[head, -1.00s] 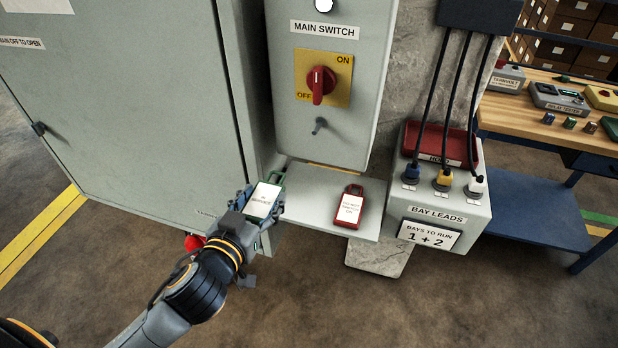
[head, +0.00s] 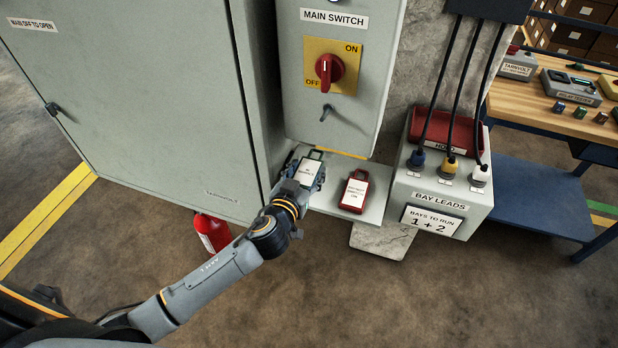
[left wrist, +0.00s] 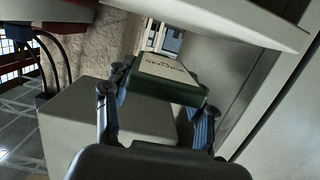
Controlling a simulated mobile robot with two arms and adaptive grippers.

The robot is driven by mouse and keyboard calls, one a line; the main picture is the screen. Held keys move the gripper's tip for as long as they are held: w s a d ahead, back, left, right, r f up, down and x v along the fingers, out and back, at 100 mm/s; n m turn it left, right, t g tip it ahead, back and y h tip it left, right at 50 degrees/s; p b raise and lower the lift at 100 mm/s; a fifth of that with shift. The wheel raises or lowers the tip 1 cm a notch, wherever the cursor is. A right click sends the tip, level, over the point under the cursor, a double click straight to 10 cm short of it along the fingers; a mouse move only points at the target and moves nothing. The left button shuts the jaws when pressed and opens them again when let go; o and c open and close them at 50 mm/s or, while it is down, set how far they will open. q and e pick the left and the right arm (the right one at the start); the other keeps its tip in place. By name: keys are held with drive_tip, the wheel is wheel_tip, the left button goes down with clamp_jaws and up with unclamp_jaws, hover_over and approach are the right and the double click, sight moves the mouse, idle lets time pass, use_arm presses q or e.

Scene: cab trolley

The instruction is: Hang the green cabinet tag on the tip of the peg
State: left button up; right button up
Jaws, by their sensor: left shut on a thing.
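The green cabinet tag (head: 308,171) has a white label and a green loop at its top. My left gripper (head: 306,180) is shut on it. I hold it upright-looking over the left part of the grey shelf, and I cannot tell the exact gap to the shelf. In the left wrist view the tag (left wrist: 168,82) sits between the two fingers. The peg (head: 326,112) sticks out of the switch box below the red rotary switch. The peg is bare, above and slightly right of the tag in the head view. My right gripper is not in view.
A red tag (head: 354,191) lies on the grey shelf (head: 377,203) right of the green one. The bay leads box (head: 445,194) stands further right. The cabinet door (head: 130,100) is on the left, with a red fire extinguisher (head: 212,232) below.

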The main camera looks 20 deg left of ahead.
use_arm(q)
drive_tip(key=shift+w+f, duration=0.25)
drive_tip(key=f, duration=0.2)
drive_tip(key=w+f, duration=0.1)
drive_tip(key=shift+d+f, duration=0.15)
drive_tip(key=shift+f, duration=0.2)
drive_tip(key=shift+s, duration=0.1)
drive_tip(key=shift+f, duration=0.3)
drive_tip(key=o, duration=1.1)
drive_tip(key=shift+r, duration=0.1)
drive_tip(key=shift+o, duration=0.2)
